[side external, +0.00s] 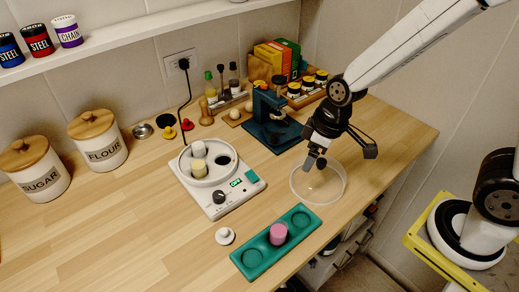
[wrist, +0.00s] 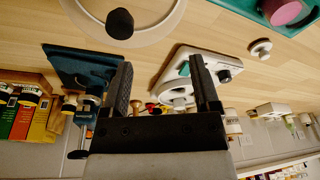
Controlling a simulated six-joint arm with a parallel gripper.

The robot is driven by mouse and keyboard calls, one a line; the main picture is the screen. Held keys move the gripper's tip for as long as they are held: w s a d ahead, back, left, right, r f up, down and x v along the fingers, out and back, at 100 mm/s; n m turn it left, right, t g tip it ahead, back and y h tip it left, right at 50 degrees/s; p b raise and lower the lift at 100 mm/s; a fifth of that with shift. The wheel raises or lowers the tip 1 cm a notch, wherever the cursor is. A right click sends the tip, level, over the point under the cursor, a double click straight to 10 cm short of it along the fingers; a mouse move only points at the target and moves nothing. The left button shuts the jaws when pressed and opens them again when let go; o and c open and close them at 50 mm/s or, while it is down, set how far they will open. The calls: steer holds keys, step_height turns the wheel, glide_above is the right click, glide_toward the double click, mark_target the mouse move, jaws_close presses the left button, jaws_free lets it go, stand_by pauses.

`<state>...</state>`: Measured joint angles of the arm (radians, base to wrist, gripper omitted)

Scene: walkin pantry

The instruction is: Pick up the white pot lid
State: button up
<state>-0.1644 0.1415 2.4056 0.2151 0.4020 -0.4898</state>
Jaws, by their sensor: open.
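The white pot lid (side external: 225,236) is a small round disc with a knob on top. It lies on the wooden counter between the white device and the green tray. In the wrist view it shows near the top right (wrist: 260,48). My gripper (side external: 316,160) hangs above the counter near the clear round dish, up and to the right of the lid in the side view. Its two black fingers (wrist: 163,70) are apart with nothing held between them. The lid is well clear of the fingers.
A white device (side external: 215,195) with small pots stands left of the clear dish (side external: 318,184). A green tray (side external: 250,262) holds a pink pot (side external: 278,234) beside the lid. A dark blue stand (side external: 272,118) is behind. Counter left of the lid is clear.

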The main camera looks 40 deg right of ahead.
steer(key=w+a+f+n+y, duration=0.1)
steer(key=w+a+n+y, duration=0.1)
steer(key=a+n, duration=0.6)
steer(key=n+g+y, duration=0.1)
steer(key=n+g, duration=0.1)
steer(key=n, duration=0.3)
glide_toward(224, 230)
steer(key=x, duration=0.2)
steer(key=shift+x, duration=1.5)
steer(key=shift+s+a+f, duration=0.1)
steer(key=shift+a, duration=0.05)
steer(key=shift+x, duration=2.45)
steer(key=c, duration=1)
